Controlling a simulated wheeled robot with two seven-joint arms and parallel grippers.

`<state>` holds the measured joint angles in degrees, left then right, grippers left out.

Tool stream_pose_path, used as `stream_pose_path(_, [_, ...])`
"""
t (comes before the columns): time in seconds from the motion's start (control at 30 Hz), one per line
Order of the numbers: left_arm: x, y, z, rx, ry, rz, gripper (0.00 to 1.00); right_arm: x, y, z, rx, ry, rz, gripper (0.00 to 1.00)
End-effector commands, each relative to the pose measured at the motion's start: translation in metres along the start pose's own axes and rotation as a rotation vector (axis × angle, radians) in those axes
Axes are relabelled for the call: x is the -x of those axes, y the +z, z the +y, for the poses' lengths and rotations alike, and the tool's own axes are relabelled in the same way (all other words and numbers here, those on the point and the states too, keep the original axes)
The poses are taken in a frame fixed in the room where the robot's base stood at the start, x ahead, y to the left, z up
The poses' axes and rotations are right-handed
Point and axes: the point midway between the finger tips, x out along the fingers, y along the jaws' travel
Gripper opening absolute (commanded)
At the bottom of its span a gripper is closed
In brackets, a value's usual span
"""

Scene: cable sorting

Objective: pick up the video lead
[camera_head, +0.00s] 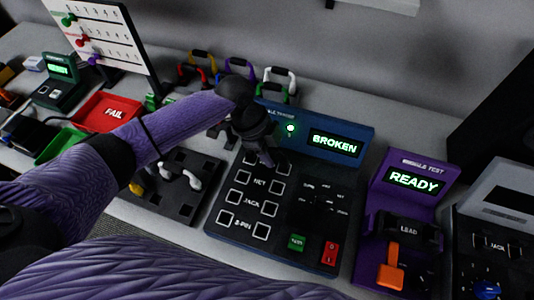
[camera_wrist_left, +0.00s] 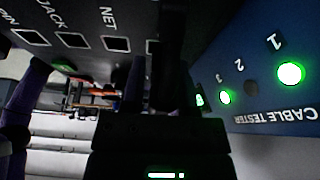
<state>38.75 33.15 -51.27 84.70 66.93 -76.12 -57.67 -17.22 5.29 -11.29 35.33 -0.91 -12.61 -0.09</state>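I cannot tell which lead is the video lead. Several looped leads stand at the back: a yellow one (camera_head: 203,58), a red one (camera_head: 187,74), a purple one (camera_head: 240,66) and a white one (camera_head: 282,76). My left gripper (camera_head: 264,158) points down at the upper sockets of the blue cable tester (camera_head: 225,215), whose screen reads BROKEN. In the left wrist view its dark fingers (camera_wrist_left: 165,85) are close to the tester's face (camera_wrist_left: 245,75); shadow hides whether they hold anything. My right gripper is not in view.
A dark socket plate (camera_head: 160,200) with a white plug (camera_head: 192,180) lies left of the tester. A red FAIL tray (camera_head: 88,108) and a green tray (camera_head: 58,147) are left.

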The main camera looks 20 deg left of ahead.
Motion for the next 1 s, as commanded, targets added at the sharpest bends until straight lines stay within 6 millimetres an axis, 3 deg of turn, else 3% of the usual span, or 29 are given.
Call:
stream_pose_path(0.03, [0.000, 0.000, 0.000, 0.000, 0.000, 0.000, 0.25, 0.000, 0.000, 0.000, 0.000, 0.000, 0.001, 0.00])
stream_pose_path(0.17, [0.000, 0.000, 0.000, 0.000, 0.000, 0.000, 0.00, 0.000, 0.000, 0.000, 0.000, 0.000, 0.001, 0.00])
stream_pose_path(0.57, [0.005, -0.002, 0.000, 0.000, -0.002, 0.001, 0.00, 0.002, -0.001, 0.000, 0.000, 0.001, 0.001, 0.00])
stream_pose_path(0.8, [0.063, -0.026, -0.001, -0.003, -0.005, 0.002, 0.00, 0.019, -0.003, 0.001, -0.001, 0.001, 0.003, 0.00])
stream_pose_path(1.0, [0.094, -0.039, -0.001, 0.000, -0.002, 0.001, 0.00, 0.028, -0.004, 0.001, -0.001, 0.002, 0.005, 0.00])
